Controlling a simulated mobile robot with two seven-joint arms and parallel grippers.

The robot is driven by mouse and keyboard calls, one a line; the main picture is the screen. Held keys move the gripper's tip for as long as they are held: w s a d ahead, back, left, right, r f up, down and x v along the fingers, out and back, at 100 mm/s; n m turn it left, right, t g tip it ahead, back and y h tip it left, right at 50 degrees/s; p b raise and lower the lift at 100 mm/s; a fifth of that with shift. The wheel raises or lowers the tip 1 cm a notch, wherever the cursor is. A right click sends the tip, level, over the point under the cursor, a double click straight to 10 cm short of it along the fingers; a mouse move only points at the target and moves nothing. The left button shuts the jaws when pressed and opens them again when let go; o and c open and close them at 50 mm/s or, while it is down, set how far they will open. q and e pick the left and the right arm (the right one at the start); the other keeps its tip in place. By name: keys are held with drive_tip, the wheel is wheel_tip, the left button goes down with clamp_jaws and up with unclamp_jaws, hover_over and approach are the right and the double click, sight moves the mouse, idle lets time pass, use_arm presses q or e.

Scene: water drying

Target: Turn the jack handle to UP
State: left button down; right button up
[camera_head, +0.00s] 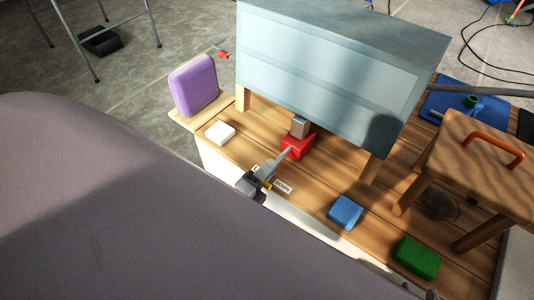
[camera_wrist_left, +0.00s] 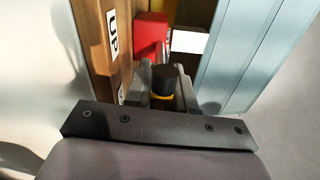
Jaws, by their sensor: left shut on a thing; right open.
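The red jack (camera_head: 297,147) stands on the wooden deck under the pale blue cabinet (camera_head: 325,65), its grey block (camera_head: 300,126) at the cabinet's underside. The jack's handle (camera_head: 285,156) points to the lower left. My left gripper (camera_head: 258,182) is shut on its outer end. In the left wrist view the black and yellow handle grip (camera_wrist_left: 166,80) is between my fingers, with the red jack (camera_wrist_left: 150,32) beyond. An UP label (camera_wrist_left: 113,33) is left of it. A DOWN label (camera_head: 283,187) lies right of my gripper in the head view. My right gripper (camera_head: 428,293) barely shows at the bottom edge.
A white block (camera_head: 220,133) and a purple case (camera_head: 194,85) are at the left. A blue block (camera_head: 345,212) and a green block (camera_head: 416,258) lie along the front right. A wooden stool (camera_head: 480,150) stands at right. My own grey body fills the lower left.

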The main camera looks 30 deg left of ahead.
drive_tip(key=shift+w, duration=0.1)
idle(0.4)
use_arm(q)
drive_tip(key=c, duration=1.1)
unclamp_jaws()
use_arm(e)
drive_tip(key=shift+r, duration=0.1)
use_arm(q)
drive_tip(key=shift+o, duration=0.2)
drive_tip(key=shift+s, duration=0.55)
drive_tip(key=s+p, duration=0.1)
drive_tip(key=s, duration=0.5)
drive_tip(key=shift+a, duration=0.3)
use_arm(e)
drive_tip(key=shift+s+d+f, duration=0.25)
drive_tip(key=shift+d+f, duration=0.1)
drive_tip(key=shift+d, duration=0.2)
drive_tip(key=shift+a+r, duration=0.1)
drive_tip(key=shift+a, duration=0.05)
